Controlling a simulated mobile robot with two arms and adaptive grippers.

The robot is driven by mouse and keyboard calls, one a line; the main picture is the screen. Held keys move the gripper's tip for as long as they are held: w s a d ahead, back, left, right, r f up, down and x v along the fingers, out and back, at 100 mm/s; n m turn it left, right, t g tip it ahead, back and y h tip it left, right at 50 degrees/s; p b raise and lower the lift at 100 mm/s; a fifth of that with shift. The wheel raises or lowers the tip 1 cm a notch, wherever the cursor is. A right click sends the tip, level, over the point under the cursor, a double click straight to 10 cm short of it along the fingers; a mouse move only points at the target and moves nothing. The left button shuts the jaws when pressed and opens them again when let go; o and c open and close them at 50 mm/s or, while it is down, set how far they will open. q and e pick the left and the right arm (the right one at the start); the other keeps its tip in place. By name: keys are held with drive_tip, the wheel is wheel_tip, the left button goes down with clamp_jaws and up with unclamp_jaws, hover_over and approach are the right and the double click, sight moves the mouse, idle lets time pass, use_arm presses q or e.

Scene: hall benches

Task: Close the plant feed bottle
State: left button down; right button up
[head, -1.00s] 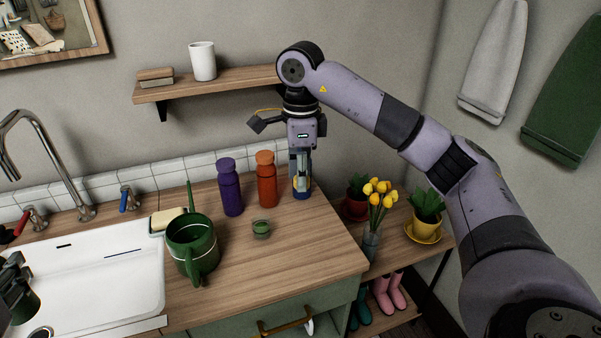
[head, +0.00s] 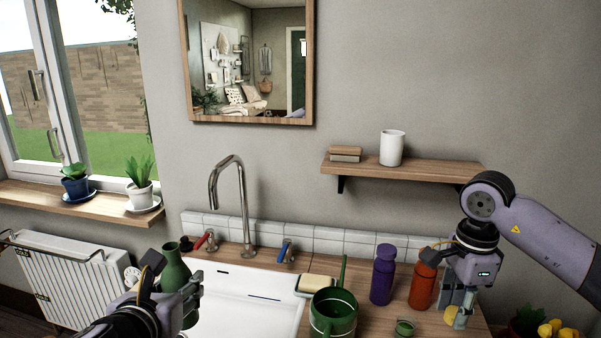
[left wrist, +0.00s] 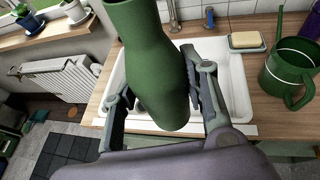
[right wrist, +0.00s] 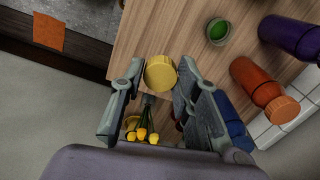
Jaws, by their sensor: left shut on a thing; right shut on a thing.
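My left gripper (head: 178,294) is shut on a green bottle (head: 172,272), held at the sink's left side. The left wrist view shows the bottle's rounded body (left wrist: 160,70) between the fingers; its mouth is cut off at the top. My right gripper (head: 459,308) is shut on a yellow round cap-like piece (head: 450,316) near the bench's right end. That piece is clear between the fingertips in the right wrist view (right wrist: 160,73). A blue thing (right wrist: 232,125) shows partly behind the right finger. A small green round container (head: 405,327) stands on the bench.
A purple bottle (head: 383,275) and an orange bottle (head: 422,287) stand left of my right gripper. A green watering can (head: 333,314) stands between them and the white sink (head: 240,322). A tall tap (head: 243,205) rises behind the sink. A wall shelf (head: 430,170) hangs above.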

drive_tip(key=s+a+f+n, duration=0.4)
drive_tip(key=s+a+n, duration=0.1)
drive_tip(key=n, duration=0.4)
drive_tip(key=s+a+f+n, duration=0.5)
drive_tip(key=s+n, duration=0.3)
drive_tip(key=n, duration=0.1)
drive_tip(key=shift+s+a+n, duration=0.15)
drive_tip(key=shift+s+n, duration=0.05)
drive_tip(key=shift+n, duration=0.2)
drive_tip(key=shift+f, duration=0.1)
use_arm(q)
drive_tip(key=shift+s+d+f+m+h, duration=0.2)
drive_tip(key=shift+d+f+m+h, duration=0.15)
drive_tip(key=shift+d+h, duration=0.15)
drive_tip(key=s+d+f+m+g+h, duration=0.2)
drive_tip(key=d+f+m+g+h, duration=0.1)
drive_tip(key=d, duration=0.5)
drive_tip(key=s+d+f+m+g+h, duration=0.3)
drive_tip(key=d+f+m+h, duration=0.3)
drive_tip(key=d+m+h, duration=0.2)
drive_tip(key=shift+s+f+m+g, duration=0.15)
drive_tip(key=shift+s+m+g, duration=0.25)
drive_tip(key=shift+g, duration=0.3)
